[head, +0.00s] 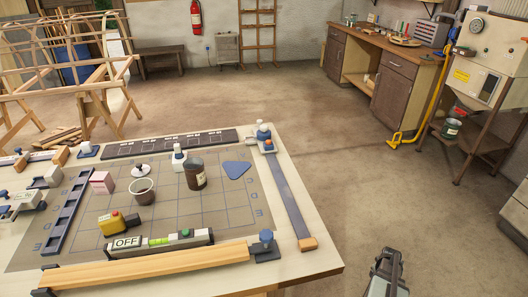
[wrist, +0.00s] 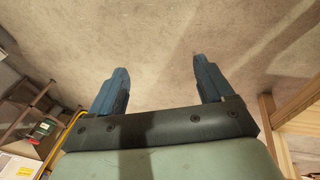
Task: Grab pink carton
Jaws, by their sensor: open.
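The pink carton (head: 102,182) is a small pale pink box on the left part of the gridded mat (head: 217,205), seen in the head view. It stands just left of a cup-like pot (head: 142,197), close to a dark slotted rail (head: 66,212). My gripper (head: 389,256) is at the bottom right of the head view, past the table's right edge and far from the carton. In the wrist view my gripper (wrist: 161,72) has its two blue fingers wide apart with only bare floor between them. The carton is not in the wrist view.
Near the carton are a yellow container (head: 111,223), a dark brown jar (head: 195,175) and a white-topped bottle (head: 179,157). A wooden lath (head: 150,268) lies along the table's front, with a level (head: 165,241) behind it. A clamped strip (head: 288,205) edges the right side.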

